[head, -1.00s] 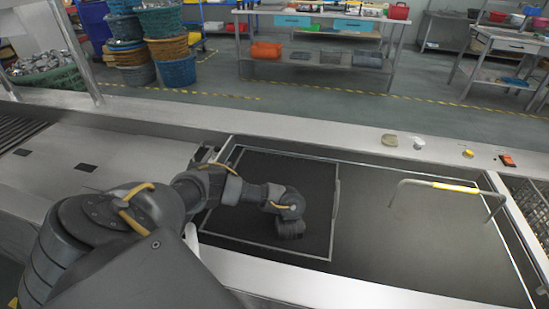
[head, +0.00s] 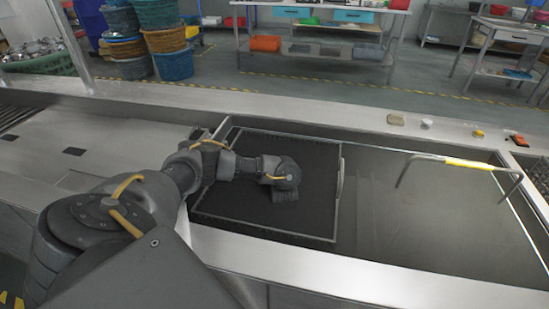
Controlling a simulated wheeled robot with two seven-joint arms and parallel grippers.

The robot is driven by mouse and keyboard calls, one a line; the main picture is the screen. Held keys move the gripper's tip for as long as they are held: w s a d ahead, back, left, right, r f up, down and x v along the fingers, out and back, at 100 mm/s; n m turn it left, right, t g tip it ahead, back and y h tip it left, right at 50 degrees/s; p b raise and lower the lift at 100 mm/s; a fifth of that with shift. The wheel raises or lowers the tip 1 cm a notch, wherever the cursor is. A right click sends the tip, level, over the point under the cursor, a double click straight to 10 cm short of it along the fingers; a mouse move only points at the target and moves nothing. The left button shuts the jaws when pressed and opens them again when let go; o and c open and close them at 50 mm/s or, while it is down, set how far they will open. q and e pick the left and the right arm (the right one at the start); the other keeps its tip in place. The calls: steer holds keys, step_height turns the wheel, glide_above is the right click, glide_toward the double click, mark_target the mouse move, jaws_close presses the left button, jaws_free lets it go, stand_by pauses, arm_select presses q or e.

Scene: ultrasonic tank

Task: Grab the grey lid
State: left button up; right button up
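The grey lid (head: 430,220) appears to be the flat grey panel covering the right part of the tank. A raised bar handle with a yellow grip (head: 468,164) stands at its far right. The end of my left arm, with its gripper (head: 285,195), hangs over the dark, thin-framed panel at the left of the tank. It is well to the left of the yellow grip and apart from it. The fingers of my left gripper are hidden or too dark to make out. My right gripper is not in view.
The dark framed panel (head: 240,213) has a small upright handle (head: 340,180) on its right edge. The metal tank rim (head: 330,268) runs along the front. Small controls and a red switch (head: 518,140) sit on the back ledge. Stacked baskets (head: 165,40) and worktables stand behind.

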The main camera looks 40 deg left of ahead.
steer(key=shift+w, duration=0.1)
arm_select(q)
steer(key=c, duration=1.2)
steer(key=shift+r, duration=0.15)
steer(key=shift+c, duration=0.2)
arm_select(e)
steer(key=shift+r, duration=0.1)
arm_select(q)
step_height(320, 180, up, 2)
steer(key=shift+r+p, duration=0.15)
steer(key=shift+p, duration=0.85)
step_height(320, 180, up, 6)
steer(key=p, duration=0.4)
steer(key=shift+r, duration=0.15)
steer(key=shift+d+r+p, duration=0.1)
steer(key=shift+r+p, duration=0.4)
steer(key=shift+r, duration=0.15)
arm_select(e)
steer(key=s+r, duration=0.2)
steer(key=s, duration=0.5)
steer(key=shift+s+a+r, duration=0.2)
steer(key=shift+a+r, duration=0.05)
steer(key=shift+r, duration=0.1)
